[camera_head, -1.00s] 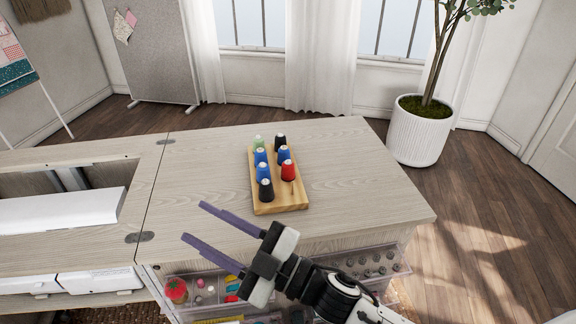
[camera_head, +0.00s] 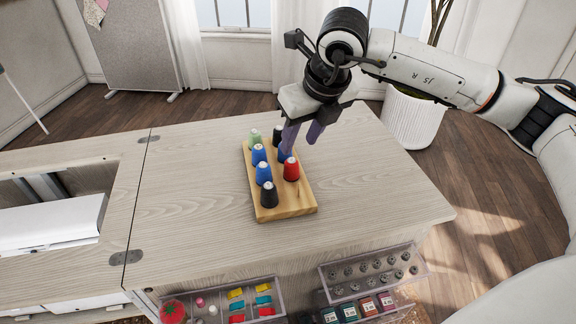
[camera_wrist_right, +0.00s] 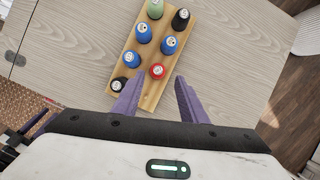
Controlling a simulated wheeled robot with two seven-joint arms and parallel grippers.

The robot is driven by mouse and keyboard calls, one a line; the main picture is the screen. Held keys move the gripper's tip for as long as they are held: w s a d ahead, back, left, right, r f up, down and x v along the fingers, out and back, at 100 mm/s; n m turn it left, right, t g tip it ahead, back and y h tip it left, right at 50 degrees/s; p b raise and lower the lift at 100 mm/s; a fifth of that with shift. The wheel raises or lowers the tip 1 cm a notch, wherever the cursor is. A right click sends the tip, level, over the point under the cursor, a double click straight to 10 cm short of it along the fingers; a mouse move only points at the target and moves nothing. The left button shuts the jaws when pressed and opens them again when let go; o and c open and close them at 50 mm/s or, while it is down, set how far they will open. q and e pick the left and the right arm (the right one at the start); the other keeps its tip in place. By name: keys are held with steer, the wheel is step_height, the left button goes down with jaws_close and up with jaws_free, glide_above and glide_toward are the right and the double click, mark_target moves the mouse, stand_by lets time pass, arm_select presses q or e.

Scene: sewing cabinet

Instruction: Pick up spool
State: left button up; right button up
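A wooden spool rack (camera_head: 292,205) stands on the cabinet top, holding several upright spools. A red spool (camera_head: 291,169), a green spool (camera_head: 254,138), blue spools (camera_head: 263,175) and two black spools (camera_head: 269,196) sit on it. One blue spool on the right side is partly hidden behind my right fingers. My right gripper (camera_head: 302,137) hangs above the rack's right side, fingers pointing down. In the right wrist view its fingers (camera_wrist_right: 156,90) are apart and empty, with the red spool (camera_wrist_right: 157,71) just beyond the gap between them. My left gripper is not in view.
The wooden cabinet top (camera_head: 370,190) is clear around the rack. Open clear drawers (camera_head: 375,270) with small sewing items stick out at the front. A white machine (camera_head: 50,225) sits in the recess at left. A white planter (camera_head: 412,125) stands behind my right arm.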

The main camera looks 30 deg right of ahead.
mark_target(292, 163)
steer(key=x, duration=0.9)
steer(key=shift+s+a+f, duration=0.1)
steer(key=shift+s+f, duration=0.15)
steer(key=c, duration=0.8)
step_height(292, 163, up, 10)
steer(key=shift+r, duration=0.1)
